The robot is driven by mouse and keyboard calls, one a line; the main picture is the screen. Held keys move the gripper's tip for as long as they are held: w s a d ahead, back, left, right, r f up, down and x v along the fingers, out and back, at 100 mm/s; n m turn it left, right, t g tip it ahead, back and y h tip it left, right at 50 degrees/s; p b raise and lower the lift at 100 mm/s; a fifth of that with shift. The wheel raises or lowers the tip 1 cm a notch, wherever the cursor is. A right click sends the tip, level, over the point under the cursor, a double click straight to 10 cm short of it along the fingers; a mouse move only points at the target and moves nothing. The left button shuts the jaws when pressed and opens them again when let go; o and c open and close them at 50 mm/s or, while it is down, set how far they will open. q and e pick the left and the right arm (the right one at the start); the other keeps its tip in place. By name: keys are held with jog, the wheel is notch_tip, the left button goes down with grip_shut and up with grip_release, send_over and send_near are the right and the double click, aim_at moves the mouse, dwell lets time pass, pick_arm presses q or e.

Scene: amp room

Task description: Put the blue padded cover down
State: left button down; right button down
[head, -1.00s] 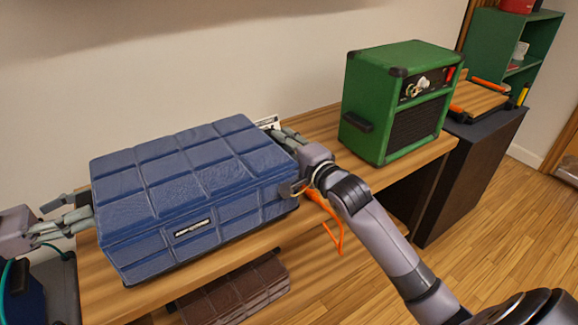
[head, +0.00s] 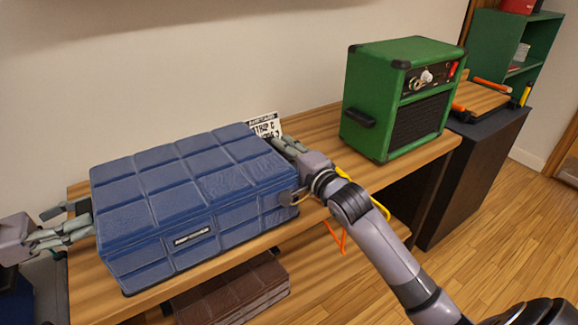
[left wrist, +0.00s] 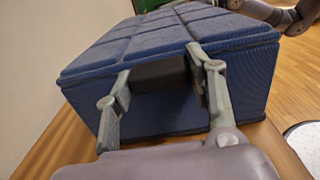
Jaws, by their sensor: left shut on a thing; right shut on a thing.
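The blue padded cover (head: 190,190), a quilted box shape with a small front label, is level over the wooden bench top (head: 90,285). Its underside is at or just above the wood; I cannot tell if it touches everywhere. My left gripper (head: 88,228) is at its left end. In the left wrist view, the left fingers (left wrist: 165,85) are shut on a dark handle (left wrist: 160,72) on the cover's end (left wrist: 165,115). My right gripper (head: 285,147) is shut at the cover's right end, where its grip is partly hidden.
A green amp (head: 398,98) stands right of the cover on the bench, with bare wood between. A printed card (head: 265,125) is behind the cover. A brown padded case (head: 232,292) lies on the lower shelf. Orange and yellow cables hang near my right arm.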

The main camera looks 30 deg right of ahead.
pick_arm(q)
jog(key=shift+f, duration=0.35)
pick_arm(e)
jog(key=shift+f, duration=0.4)
pick_arm(q)
jog(key=c, duration=1.2)
grip_release()
jog(key=shift+f, duration=0.1)
pick_arm(e)
jog(key=c, duration=1.9)
grip_release()
jog(key=shift+f, duration=0.1)
jog(key=shift+c, duration=0.2)
pick_arm(q)
jog(key=o, duration=0.5)
pick_arm(e)
jog(key=o, duration=0.5)
jog(key=shift+c, duration=0.2)
pick_arm(q)
jog(key=a, duration=0.8)
jog(key=s+a, duration=0.1)
jog(key=a, duration=0.3)
pick_arm(e)
jog(key=s, duration=1.2)
jog(key=shift+d, duration=0.4)
